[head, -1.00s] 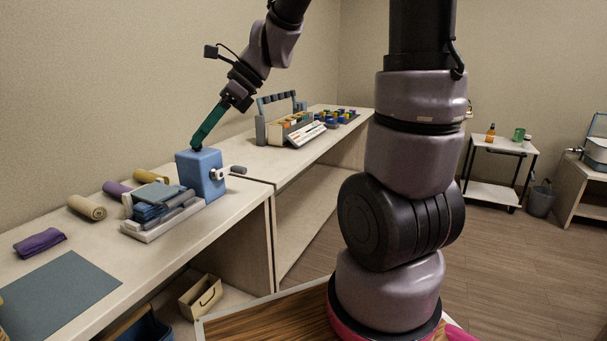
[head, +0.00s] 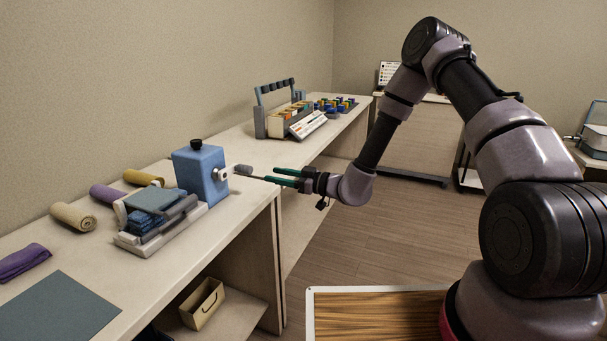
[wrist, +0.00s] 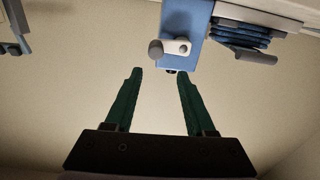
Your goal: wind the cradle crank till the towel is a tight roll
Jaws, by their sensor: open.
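The cradle is a blue box (head: 199,175) with a black knob (head: 196,144) on top and a pale tray (head: 137,241) at its left. A folded blue towel (head: 150,200) lies in the tray beside grey bars; it looks flat and layered, not rolled. The crank (head: 222,174) is on the box's right face, with a white arm and a grey handle (head: 243,170). My gripper (head: 270,176) is open and empty, its teal fingers pointing at the handle from the right. In the wrist view, the handle (wrist: 155,50) is just beyond the fingertips (wrist: 160,72), between their lines and apart from them.
Rolled tan (head: 74,216), purple (head: 105,193) and yellow (head: 143,178) towels lie behind and left of the cradle. A flat grey mat (head: 52,305) is at the front left. A rack with boxes (head: 285,118) stands farther back. The counter's edge passes below my gripper.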

